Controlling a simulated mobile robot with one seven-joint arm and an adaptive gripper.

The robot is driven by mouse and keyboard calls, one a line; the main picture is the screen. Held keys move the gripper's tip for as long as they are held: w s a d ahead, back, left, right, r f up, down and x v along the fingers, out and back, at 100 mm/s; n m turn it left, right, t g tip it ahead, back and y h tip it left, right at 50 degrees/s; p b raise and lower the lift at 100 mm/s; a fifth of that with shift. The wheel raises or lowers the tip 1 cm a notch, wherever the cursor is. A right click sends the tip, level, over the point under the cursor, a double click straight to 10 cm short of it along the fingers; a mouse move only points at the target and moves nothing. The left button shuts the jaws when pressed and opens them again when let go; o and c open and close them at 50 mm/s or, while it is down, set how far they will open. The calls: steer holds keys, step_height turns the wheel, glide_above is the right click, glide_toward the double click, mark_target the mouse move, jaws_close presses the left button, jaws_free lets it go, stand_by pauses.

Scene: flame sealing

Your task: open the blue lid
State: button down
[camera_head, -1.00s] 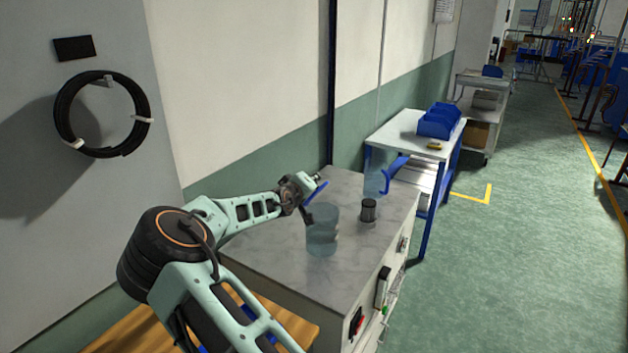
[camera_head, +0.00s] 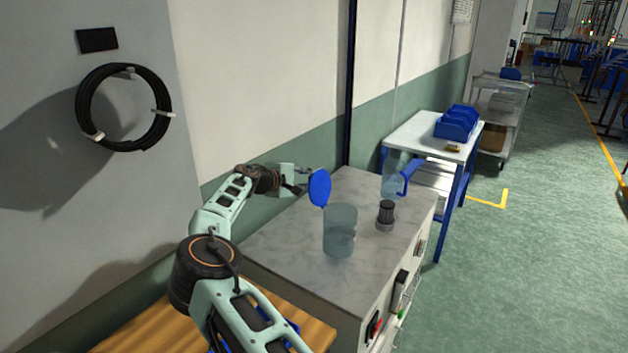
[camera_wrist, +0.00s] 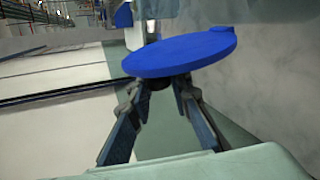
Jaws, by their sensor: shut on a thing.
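The blue lid (camera_head: 319,187) is a flat disc. In the head view it stands nearly upright, its round face toward the camera. My gripper (camera_head: 306,184) is at the lid's left side and shut on it. In the wrist view the lid (camera_wrist: 180,53) lies across the fingertips of my gripper (camera_wrist: 160,84); the exact grip point is hidden under it. A clear, bluish cylindrical container (camera_head: 340,236) stands upright on the marble-topped cabinet, below and right of the lid. Its top looks uncovered, with the lid apart from it.
A small dark cylinder (camera_head: 386,214) and a clear jug with a blue handle (camera_head: 394,178) stand right of the container. A white table (camera_head: 425,138) with blue bins (camera_head: 457,122) is beyond. The wall is close behind my arm. The marble top (camera_head: 285,246) is clear at left.

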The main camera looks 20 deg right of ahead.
steer(key=shift+w+a+f+n, duration=0.2)
steer(key=shift+w+a+n, duration=0.05)
steer(key=shift+w+n, duration=0.1)
stand_by(0.4)
steer(key=c, duration=1.8)
jaws_free()
steer(key=v, duration=1.2)
steer(key=shift+f, duration=0.15)
steer(key=shift+w+a+h, duration=0.1)
steer(key=shift+w+h, duration=0.05)
steer(key=shift+h, duration=0.15)
